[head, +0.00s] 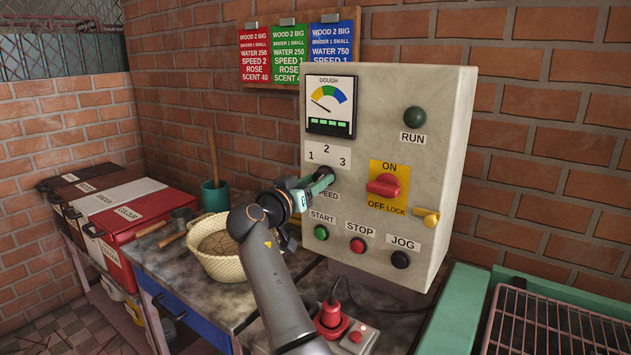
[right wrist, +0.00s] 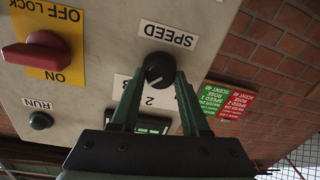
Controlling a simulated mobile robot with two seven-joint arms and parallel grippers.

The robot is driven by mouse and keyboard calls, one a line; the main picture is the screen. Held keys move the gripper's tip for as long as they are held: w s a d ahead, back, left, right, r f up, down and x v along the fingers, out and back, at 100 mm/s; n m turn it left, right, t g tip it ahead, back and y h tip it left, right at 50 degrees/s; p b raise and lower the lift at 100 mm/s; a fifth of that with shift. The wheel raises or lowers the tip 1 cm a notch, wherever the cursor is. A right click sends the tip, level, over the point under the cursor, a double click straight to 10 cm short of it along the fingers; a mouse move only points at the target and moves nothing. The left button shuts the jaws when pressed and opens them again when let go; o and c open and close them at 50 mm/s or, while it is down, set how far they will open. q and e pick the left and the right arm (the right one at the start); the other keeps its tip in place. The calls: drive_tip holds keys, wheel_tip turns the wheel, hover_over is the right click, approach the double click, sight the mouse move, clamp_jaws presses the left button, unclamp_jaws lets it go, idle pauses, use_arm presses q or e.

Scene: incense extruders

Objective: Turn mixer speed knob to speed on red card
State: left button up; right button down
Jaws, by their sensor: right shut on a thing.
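The black speed knob (right wrist: 160,66) is on the grey control panel (head: 440,130), beside the SPEED label. My right gripper (head: 322,180) is shut on the knob; in the right wrist view its two fingers (right wrist: 158,76) lie on either side of it. A small pale mark shows on the knob's face on the side of the numbers, but its exact setting is hard to read. The dial numbers 1, 2, 3 (head: 328,155) sit above the knob. The red card (head: 254,55) reads SPEED 2. In the head view the gripper hides most of the knob. My left gripper is out of view.
The red switch (head: 383,185), yellow lock (head: 428,217), and START (head: 321,232), STOP (head: 357,245) and JOG (head: 400,259) buttons are close by. A green RUN lamp (head: 415,117) is above. A woven basket (head: 213,262) stands left of my arm; a metal rack (head: 550,325) is at right.

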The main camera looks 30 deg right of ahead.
drive_tip(key=shift+r+n+p, duration=0.15)
drive_tip(key=shift+n+p, duration=0.2)
drive_tip(key=shift+n, duration=0.05)
drive_tip(key=n+p, duration=0.2)
drive_tip(key=n, duration=0.1)
drive_tip(key=shift+r, duration=0.1)
drive_tip(key=shift+n+p, duration=1.05)
drive_tip(key=shift+n, duration=0.05)
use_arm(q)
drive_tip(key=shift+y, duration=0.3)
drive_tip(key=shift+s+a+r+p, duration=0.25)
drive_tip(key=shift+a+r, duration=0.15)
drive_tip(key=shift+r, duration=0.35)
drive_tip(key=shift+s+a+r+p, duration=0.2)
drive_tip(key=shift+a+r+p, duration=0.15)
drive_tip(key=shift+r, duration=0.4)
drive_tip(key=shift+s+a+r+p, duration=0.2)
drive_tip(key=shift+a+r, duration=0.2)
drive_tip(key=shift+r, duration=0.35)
use_arm(e)
drive_tip(key=shift+n, duration=1.2)
drive_tip(key=shift+w, duration=0.1)
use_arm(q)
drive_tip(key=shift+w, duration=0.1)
use_arm(e)
drive_tip(key=shift+c, duration=2)
unclamp_jaws()
drive_tip(key=shift+f, duration=0.2)
